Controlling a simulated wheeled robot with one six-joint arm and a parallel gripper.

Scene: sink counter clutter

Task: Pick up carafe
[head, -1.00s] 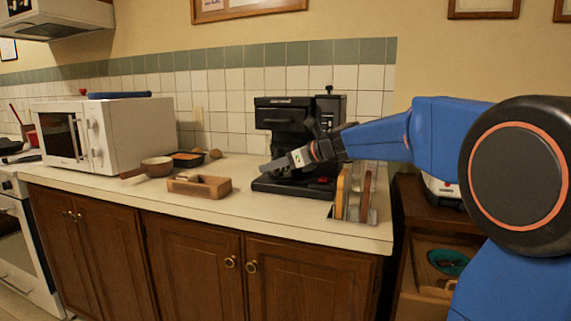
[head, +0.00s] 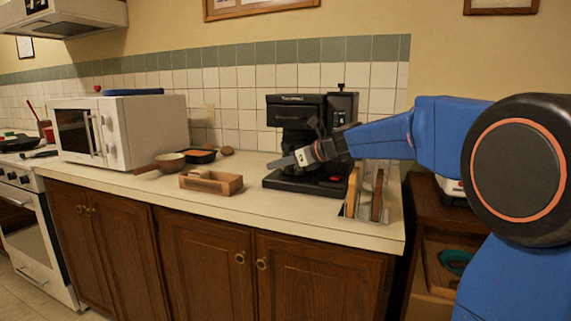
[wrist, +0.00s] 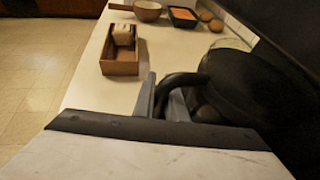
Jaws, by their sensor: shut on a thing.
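The carafe (wrist: 246,84) shows in the wrist view as a dark lid and curved black handle, with some clear glass beyond. It is at the black coffee maker (head: 295,108), which stands at the back right of the counter. In the head view the carafe is mostly hidden by my gripper (head: 284,162) and the dark machine. My gripper (wrist: 163,103) is shut on the carafe handle, with one finger showing on each side of it. I cannot tell whether the carafe rests on the machine's base plate.
A wooden box (head: 211,183) with a pale item inside sits left of my gripper. A brown pan (head: 169,161), a dark dish (head: 200,155) and the white microwave (head: 122,130) stand farther left. Upright boards (head: 365,190) stand close on the right. The front counter strip is clear.

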